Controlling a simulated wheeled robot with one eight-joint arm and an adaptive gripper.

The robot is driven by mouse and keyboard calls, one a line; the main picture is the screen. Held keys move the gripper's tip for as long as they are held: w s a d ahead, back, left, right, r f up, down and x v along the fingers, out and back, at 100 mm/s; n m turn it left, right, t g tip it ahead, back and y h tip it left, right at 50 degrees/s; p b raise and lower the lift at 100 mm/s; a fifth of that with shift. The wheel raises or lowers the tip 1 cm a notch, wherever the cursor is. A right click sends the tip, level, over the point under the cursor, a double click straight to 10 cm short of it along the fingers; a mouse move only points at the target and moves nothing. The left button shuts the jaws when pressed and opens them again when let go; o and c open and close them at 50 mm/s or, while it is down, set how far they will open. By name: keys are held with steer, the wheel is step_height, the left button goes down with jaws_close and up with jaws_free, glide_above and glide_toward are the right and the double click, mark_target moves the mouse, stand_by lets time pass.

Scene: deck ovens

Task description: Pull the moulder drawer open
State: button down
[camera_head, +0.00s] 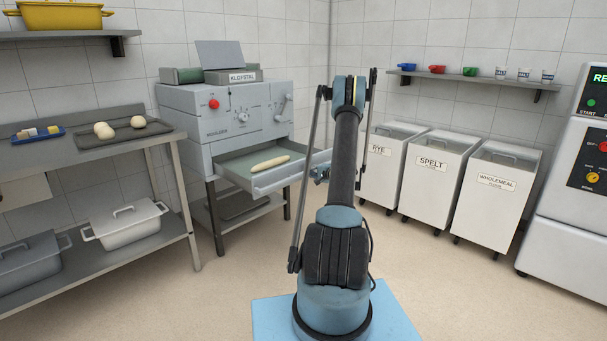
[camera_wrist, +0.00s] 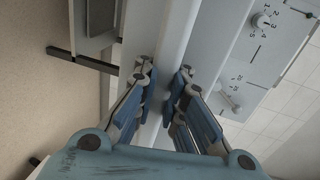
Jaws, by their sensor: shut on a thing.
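The moulder (camera_head: 240,115) is a grey machine on dark legs, left of centre in the head view. Its drawer (camera_head: 290,177) stands pulled out towards my arm, with a long pale dough piece (camera_head: 270,163) lying in it. My gripper (camera_head: 320,173) is at the right end of the drawer front, partly hidden behind my arm. In the wrist view my gripper (camera_wrist: 166,75) has its blue fingers on both sides of a pale grey bar at the drawer front (camera_wrist: 172,35), shut on it. The exact grip on the handle is hard to make out.
A steel table (camera_head: 165,146) with a tray (camera_head: 158,128) of dough balls stands at the left. Flour bins labelled rye (camera_head: 385,180), spelt (camera_head: 430,190) and wholemeal (camera_head: 495,210) line the right wall. The floor before the moulder is clear.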

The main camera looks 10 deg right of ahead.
steer(key=shift+d, duration=0.15)
steer(key=c, duration=1.9)
jaws_free()
steer(key=shift+s, duration=0.1)
steer(key=v, duration=1.1)
steer(key=shift+s+d, duration=0.2)
steer(key=shift+s, duration=0.15)
